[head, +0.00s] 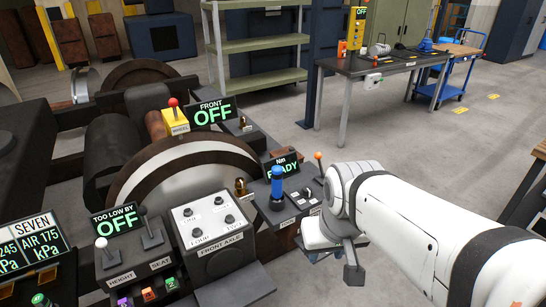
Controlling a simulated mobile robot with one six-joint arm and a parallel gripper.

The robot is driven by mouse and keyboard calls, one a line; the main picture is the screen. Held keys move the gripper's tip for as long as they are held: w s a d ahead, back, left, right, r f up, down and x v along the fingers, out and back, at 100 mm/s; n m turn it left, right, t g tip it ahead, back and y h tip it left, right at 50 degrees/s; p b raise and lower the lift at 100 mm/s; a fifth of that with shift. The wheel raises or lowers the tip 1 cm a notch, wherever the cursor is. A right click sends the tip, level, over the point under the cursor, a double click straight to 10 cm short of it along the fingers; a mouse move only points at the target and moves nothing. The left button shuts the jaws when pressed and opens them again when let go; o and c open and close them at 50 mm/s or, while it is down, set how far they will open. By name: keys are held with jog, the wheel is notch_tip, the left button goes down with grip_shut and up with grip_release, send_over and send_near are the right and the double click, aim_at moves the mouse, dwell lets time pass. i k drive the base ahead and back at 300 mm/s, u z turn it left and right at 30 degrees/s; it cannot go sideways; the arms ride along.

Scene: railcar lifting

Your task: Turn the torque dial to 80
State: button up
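A small dark station with a tilted display reading "Nm READY" (282,168) stands right of the middle of the head view. A blue upright handle (278,183) with a dark base stands on it. Small dark controls with pale labels (305,196) lie to its right, and an orange-tipped lever (318,158) rises behind. I cannot pick out the torque dial or read any setting. My gripper (350,272) is at the end of my white arm, just right of and in front of this station. It appears apart from the station; its fingers are too unclear to judge their opening.
A grey "FRONT AXLE" box (215,235) with several knobs stands left of the station. Further left are a "TOO LOW BY OFF" display (117,218) and levers. A "FRONT OFF" display (212,112) is behind. A workbench (385,66) stands far back; open floor lies before it.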

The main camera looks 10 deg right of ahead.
aim_at(306, 193)
jog(key=z, duration=0.05)
jog(key=i, duration=1)
jog(key=u, duration=0.05)
